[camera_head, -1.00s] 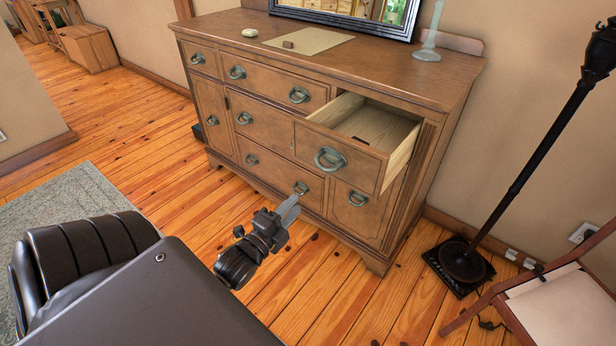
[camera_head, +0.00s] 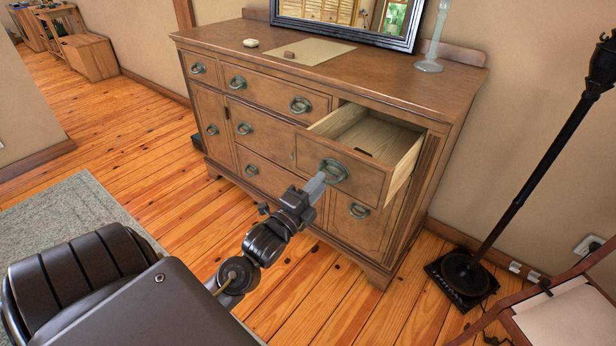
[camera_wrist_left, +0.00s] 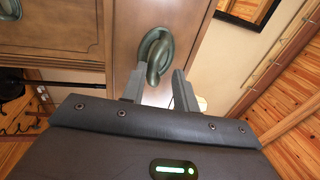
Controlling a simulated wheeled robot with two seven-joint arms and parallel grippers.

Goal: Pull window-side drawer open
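The wooden dresser (camera_head: 255,128) stands against the wall. Its upper right drawer (camera_head: 350,155) is pulled partway out, with a bare, pale wood interior. The drawer's front has a round green-grey ring handle (camera_head: 335,170). My left gripper (camera_head: 319,182) is at that handle, reaching up from below left. In the left wrist view, its two fingers (camera_wrist_left: 158,76) are apart, with the ring handle (camera_wrist_left: 156,52) between and just beyond their tips. Contact cannot be told. My right gripper is in neither view.
A mirror (camera_head: 345,22), a glass vase (camera_head: 433,40) and a mat (camera_head: 305,50) with small items are on the dresser top. A black floor lamp (camera_head: 510,185) and a chair (camera_head: 565,315) stand at right.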

